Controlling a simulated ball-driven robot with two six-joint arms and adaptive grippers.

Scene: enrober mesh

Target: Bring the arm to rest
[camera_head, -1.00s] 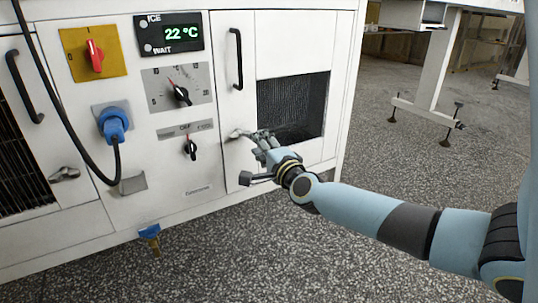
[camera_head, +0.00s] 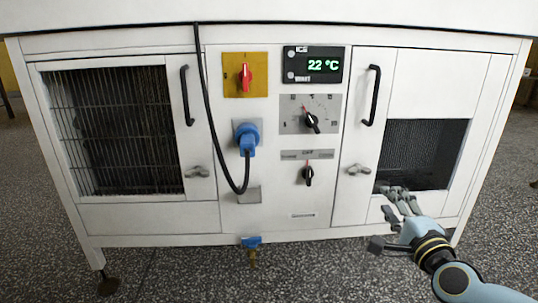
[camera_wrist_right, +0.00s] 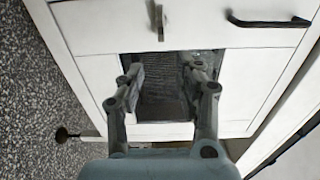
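My right gripper (camera_head: 396,204) is in front of the white cabinet (camera_head: 320,228), at the lower right, by the bottom of the right opening. In the right wrist view its two fingers (camera_wrist_right: 168,75) are spread apart with nothing between them. The dark mesh opening (camera_wrist_right: 162,100) shows behind them. I cannot tell whether the fingertips touch the cabinet. My right arm (camera_head: 480,290) comes in from the lower right corner. My left gripper is not in view.
The cabinet front has black handles (camera_head: 374,95), latches (camera_head: 358,170), a red switch (camera_head: 246,77), a blue plug with a black cable (camera_head: 246,137), dials (camera_head: 311,121) and a display reading 22 °C (camera_head: 312,65). A blue-handled drain valve (camera_head: 252,243) sticks out below. Speckled floor (camera_head: 190,280) lies in front.

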